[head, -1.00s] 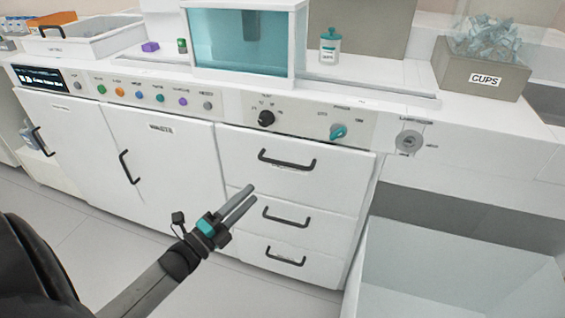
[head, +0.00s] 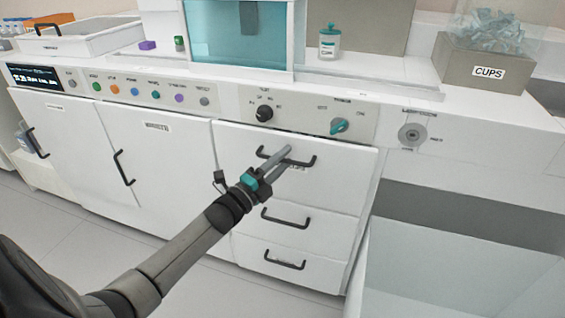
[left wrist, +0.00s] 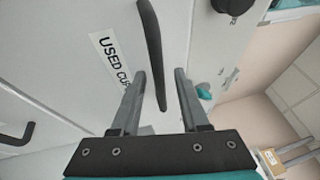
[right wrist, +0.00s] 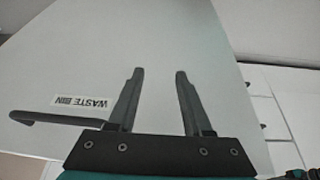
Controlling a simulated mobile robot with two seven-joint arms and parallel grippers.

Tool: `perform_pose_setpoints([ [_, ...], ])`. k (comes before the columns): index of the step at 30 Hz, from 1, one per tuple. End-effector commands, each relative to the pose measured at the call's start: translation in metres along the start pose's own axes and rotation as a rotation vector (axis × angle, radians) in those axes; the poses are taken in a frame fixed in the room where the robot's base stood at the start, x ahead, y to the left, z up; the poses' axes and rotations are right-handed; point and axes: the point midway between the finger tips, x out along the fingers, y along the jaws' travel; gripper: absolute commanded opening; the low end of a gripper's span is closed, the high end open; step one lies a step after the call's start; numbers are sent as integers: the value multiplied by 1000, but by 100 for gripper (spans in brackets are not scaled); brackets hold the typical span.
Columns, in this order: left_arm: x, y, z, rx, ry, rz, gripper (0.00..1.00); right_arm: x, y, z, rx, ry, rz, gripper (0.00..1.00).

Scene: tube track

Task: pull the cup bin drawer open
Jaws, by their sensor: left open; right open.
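The cup bin drawer (head: 345,172) is the top drawer of the white stack in the head view, and its front looks closed. Its black bar handle (head: 310,163) is partly hidden behind my left gripper (head: 285,153). In the left wrist view the label "USED CUPS" (left wrist: 110,58) shows on the drawer front. There the handle (left wrist: 152,45) runs between the two open fingers of my left gripper (left wrist: 161,73), apart from both. My right gripper (right wrist: 159,74) is open and empty in the right wrist view, facing a panel labelled "WASTE BIN" (right wrist: 82,101).
Two lower drawers (head: 330,228) with black handles sit below. Knobs (head: 264,113) are on the panel above. A large pale open bin (head: 440,270) stands at the right. A box labelled "CUPS" (head: 489,72) is on the counter. The waste bin handle (right wrist: 50,120) is left of my right gripper.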

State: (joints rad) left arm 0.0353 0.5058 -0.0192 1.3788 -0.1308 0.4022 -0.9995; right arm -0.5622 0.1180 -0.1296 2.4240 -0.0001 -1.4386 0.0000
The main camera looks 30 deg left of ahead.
Motion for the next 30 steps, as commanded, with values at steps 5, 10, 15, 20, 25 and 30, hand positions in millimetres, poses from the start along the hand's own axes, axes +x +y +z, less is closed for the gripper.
perform_pose_setpoints([
  [5, 0, 0, 0, 0, 0, 0, 45, -1, 0, 0, 0, 0, 1, 50],
  [10, 0, 0, 0, 0, 0, 0, 34, 0, 0, 0, 0, 0, 1, 50],
  [15, 0, 0, 0, 0, 0, 0, 14, 0, 0, 0, 0, 0, 1, 50],
  [20, 0, 0, 0, 0, 0, 0, 0, 0, 0, 0, 0, 1, 1, 50],
  [25, 0, 0, 0, 0, 0, 0, 0, 0, 0, 0, 0, 1, 1, 50],
  [30, 0, 0, 0, 0, 0, 0, 0, 0, 0, 0, 0, 0, 1, 50],
])
